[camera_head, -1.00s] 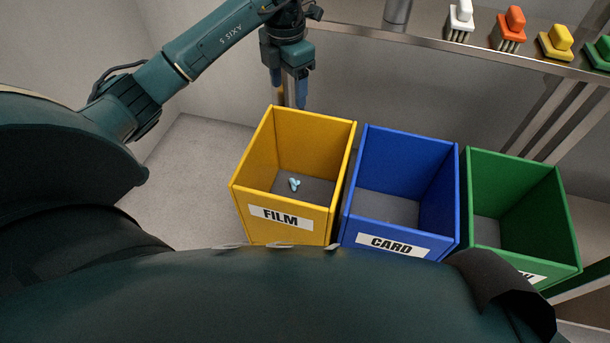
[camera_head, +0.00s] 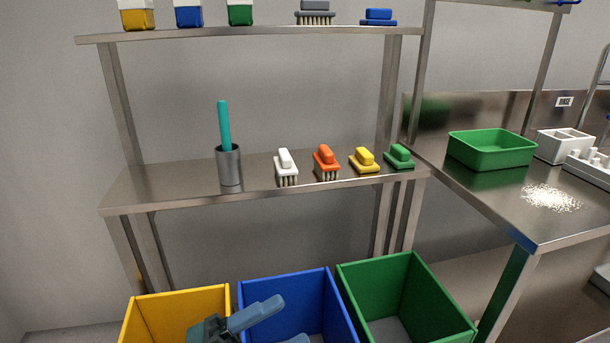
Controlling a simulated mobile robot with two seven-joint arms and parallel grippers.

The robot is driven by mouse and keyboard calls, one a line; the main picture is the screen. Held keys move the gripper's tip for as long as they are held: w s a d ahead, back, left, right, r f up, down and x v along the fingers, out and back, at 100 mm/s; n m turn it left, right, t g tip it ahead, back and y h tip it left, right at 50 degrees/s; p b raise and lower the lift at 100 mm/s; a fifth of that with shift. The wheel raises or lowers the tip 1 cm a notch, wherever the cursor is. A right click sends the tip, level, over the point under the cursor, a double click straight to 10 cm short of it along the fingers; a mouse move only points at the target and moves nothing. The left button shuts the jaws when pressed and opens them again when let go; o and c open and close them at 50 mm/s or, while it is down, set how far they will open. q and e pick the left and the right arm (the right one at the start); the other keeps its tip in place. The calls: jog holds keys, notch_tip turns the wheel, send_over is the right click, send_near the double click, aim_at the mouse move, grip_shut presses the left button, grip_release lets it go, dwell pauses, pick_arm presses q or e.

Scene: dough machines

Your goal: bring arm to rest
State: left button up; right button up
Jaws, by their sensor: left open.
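My left gripper (camera_head: 268,326) shows at the bottom of the head view, in front of the blue bin (camera_head: 290,289). Its blue fingers are apart and nothing shows between them. Part of the gripper is cut off by the lower edge of the picture. My right gripper is not in view.
A yellow bin (camera_head: 180,306) and a green bin (camera_head: 395,284) flank the blue one. A steel shelf (camera_head: 150,196) behind carries several brushes and a metal cup (camera_head: 229,166). At right, a steel table (camera_head: 480,200) holds a green tray (camera_head: 490,150) and spilled white grains (camera_head: 550,197).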

pick_arm(q)
jog(key=s+a+f+n+t+y+p, duration=0.1)
jog(key=s+a+f+n+y+p, duration=0.2)
jog(key=n+y+p, duration=0.5)
jog(key=s+a+f+n+t+y+p, duration=0.2)
jog(key=a+f+n+y+p, duration=0.4)
jog(key=n, duration=1.3)
jog(key=s+a+y+p, duration=0.1)
jog(key=y+p, duration=0.1)
jog(key=y, duration=0.1)
jog(key=shift+a+f+p, duration=0.15)
jog(key=shift+a+p, duration=0.1)
jog(key=shift+p, duration=0.1)
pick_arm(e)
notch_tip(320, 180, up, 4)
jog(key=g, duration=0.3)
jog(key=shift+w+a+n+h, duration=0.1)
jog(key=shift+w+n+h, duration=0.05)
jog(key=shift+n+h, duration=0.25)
pick_arm(q)
jog(key=shift+f, duration=0.2)
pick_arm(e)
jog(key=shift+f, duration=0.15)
